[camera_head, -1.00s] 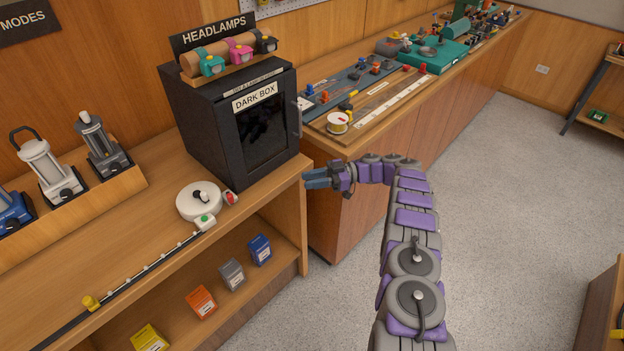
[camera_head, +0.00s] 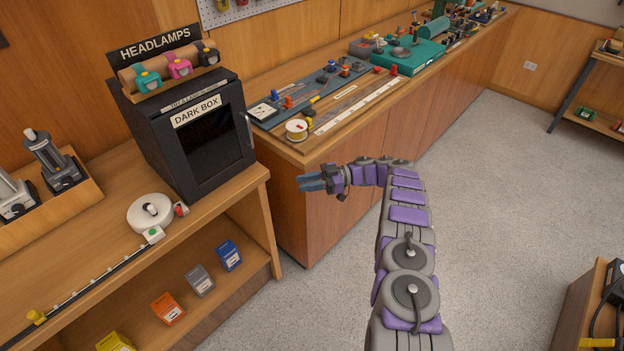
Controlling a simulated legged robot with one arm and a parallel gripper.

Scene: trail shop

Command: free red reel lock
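A white round reel (camera_head: 143,214) with a dark knob on top lies on the near wooden counter, in front of the dark box. A small red piece (camera_head: 181,209) sits at the reel's right edge; it looks like the red reel lock, but its details are too small to make out. A small white block with a green button (camera_head: 153,234) is at the reel's front, where a dark strip begins. My gripper (camera_head: 303,182) is in the air right of the near counter, well apart from the reel, fingers pointing left. Nothing shows in it, and its finger gap is unclear.
The black dark box (camera_head: 160,150) stands behind the reel with headlamps on top. Small coloured boxes stand on the lower shelf (camera_head: 190,322).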

